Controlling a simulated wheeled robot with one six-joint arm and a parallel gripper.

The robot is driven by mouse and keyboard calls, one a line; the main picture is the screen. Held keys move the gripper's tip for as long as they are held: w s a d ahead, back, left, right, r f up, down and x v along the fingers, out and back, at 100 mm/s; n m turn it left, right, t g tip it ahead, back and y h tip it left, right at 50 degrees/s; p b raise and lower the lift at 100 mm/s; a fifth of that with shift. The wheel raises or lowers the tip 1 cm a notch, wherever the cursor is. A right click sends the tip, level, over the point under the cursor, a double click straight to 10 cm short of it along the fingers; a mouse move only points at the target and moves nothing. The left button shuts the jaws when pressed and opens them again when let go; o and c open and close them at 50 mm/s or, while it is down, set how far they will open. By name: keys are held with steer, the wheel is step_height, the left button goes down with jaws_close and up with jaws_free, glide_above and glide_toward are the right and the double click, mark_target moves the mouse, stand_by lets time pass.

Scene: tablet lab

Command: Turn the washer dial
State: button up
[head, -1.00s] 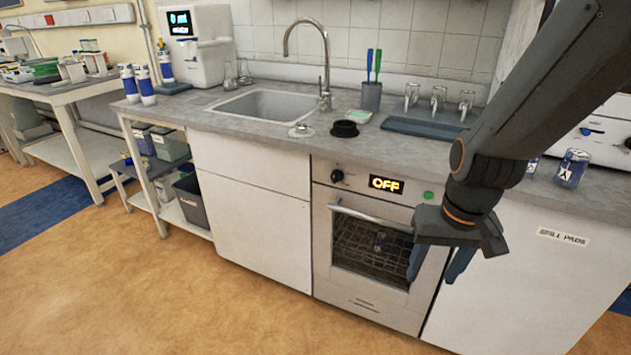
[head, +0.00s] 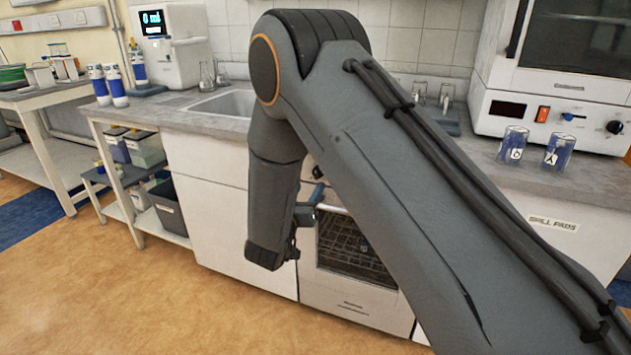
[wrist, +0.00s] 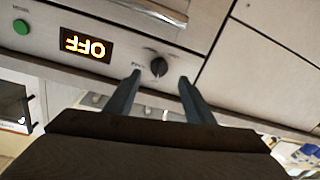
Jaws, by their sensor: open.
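The washer (head: 345,265) is built in under the counter, with a glass window in its door. Its black round dial (wrist: 159,67) shows in the wrist view, on a light panel beside a display (wrist: 86,45) that reads OFF, upside down in this view. My gripper (wrist: 158,77) is open, with one blue-grey finger on each side of the dial. The fingertips look close to the panel; I cannot tell whether they touch it. In the head view my arm hides the dial and the display, and only part of my gripper (head: 309,209) shows.
A green button (wrist: 22,27) sits beyond the display. The door handle (wrist: 155,10) is near the dial. On the counter are two blue-filled beakers (head: 513,143), with a machine (head: 545,115) behind them. The floor (head: 130,290) in front is clear.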

mark_target(316, 176)
steer(key=shift+x, duration=3.85)
steer(key=c, duration=1.1)
steer(key=shift+o, duration=0.2)
